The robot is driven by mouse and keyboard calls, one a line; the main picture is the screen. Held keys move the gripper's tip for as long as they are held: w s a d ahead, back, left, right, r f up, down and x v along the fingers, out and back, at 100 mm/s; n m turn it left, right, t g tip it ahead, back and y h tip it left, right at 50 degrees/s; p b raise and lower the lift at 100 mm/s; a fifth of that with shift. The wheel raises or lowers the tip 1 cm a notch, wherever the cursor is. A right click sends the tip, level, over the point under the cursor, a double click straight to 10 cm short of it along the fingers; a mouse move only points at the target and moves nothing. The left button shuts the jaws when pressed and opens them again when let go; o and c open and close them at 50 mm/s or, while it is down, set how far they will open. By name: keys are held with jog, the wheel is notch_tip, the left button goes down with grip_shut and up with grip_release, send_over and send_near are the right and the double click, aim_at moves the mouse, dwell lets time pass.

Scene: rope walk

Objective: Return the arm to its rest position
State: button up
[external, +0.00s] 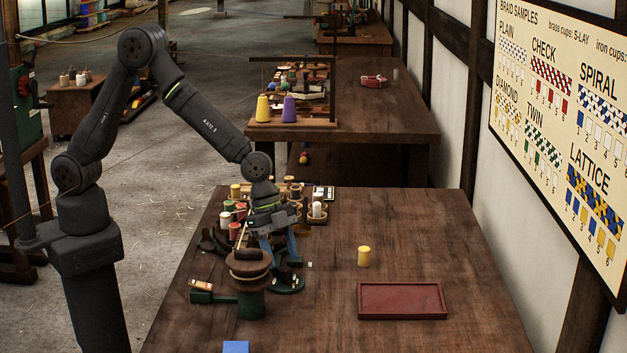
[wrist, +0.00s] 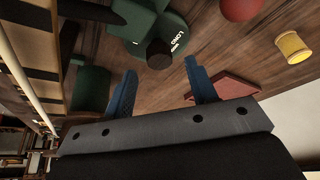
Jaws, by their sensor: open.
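My gripper (external: 279,247) hangs at the end of my bent arm, above the near table, just behind the round-topped green and brown device (external: 250,275). In the wrist view its two blue fingers (wrist: 160,90) are spread apart with nothing held between them. A dark green base with white lettering (wrist: 165,38) and a dark round knob (wrist: 159,54) lie beyond the fingertips. Part of the gripper is hard to separate from the clutter in the external view.
A yellow spool (external: 364,256) stands alone on the table, with an empty red tray (external: 402,300) to its front right. Several spools (external: 236,216) crowd the table's left side. A blue block (external: 236,347) lies at the front edge. The table's right side is mostly clear.

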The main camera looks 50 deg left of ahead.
jog(key=v, duration=1.4)
send_near(285, 268)
jog(key=x, duration=0.9)
jog(key=shift+r+n, duration=0.25)
jog(key=shift+n, duration=0.25)
jog(key=shift+s+n+t, duration=0.15)
jog(key=shift+n+t, duration=0.75)
jog(key=shift+n, duration=1)
jog(key=shift+n+t+y, duration=0.5)
jog(key=shift+n+t, duration=0.1)
jog(key=shift+n, duration=1.1)
jog(key=shift+n, duration=0.4)
jog(key=shift+s+r, duration=0.2)
jog(key=shift+r, duration=0.25)
jog(key=shift+o, duration=0.2)
